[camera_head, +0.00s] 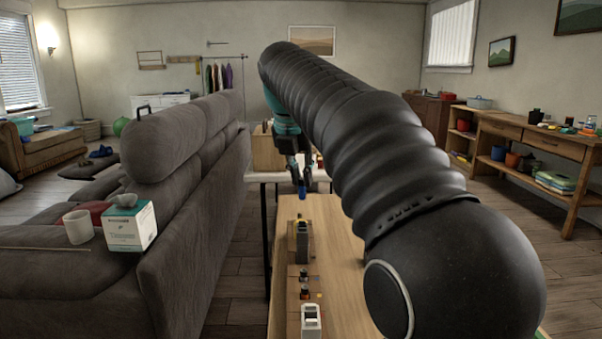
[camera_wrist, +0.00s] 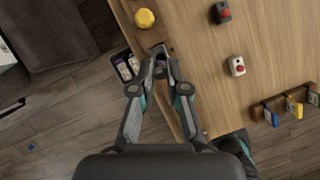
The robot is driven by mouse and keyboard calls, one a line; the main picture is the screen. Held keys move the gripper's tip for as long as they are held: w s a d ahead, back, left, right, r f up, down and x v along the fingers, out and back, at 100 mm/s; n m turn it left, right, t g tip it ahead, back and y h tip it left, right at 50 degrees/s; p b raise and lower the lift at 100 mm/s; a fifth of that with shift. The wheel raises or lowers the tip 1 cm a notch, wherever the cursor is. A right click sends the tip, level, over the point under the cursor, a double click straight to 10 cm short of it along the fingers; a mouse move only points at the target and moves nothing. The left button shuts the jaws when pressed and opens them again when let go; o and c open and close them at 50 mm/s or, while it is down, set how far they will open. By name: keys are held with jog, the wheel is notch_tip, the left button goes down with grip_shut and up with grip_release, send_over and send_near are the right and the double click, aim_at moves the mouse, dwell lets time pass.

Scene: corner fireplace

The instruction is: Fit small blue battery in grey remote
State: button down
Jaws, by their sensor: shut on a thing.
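My gripper (camera_head: 304,178) hangs above the far part of the wooden table in the head view. It is shut on a small blue battery (camera_head: 302,193), which points downward below the fingertips. In the wrist view my gripper (camera_wrist: 160,58) has its fingertips close together near the table's edge, and the battery is hard to make out between them. A dark open holder (camera_wrist: 126,66) with pale purple pieces lies just left of the fingertips. A grey and black upright object (camera_head: 302,241) stands on the table. I cannot tell whether either is the grey remote.
The wooden table (camera_head: 337,232) also bears a yellow knob (camera_wrist: 144,18), a black box with a red button (camera_wrist: 221,12), a white one (camera_wrist: 237,66) and a rack with coloured pieces (camera_wrist: 272,104). A grey sofa (camera_head: 190,185) stands left, beyond a floor gap.

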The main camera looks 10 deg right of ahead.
aim_at(301, 199)
jog(key=shift+f+b, duration=1.5)
jog(key=shift+f, duration=1.5)
jog(key=shift+p, duration=0.7)
jog(key=shift+f+b, duration=0.95)
jog(key=shift+f, duration=0.95)
dwell(0.5)
jog(key=c, duration=1.1)
grip_release()
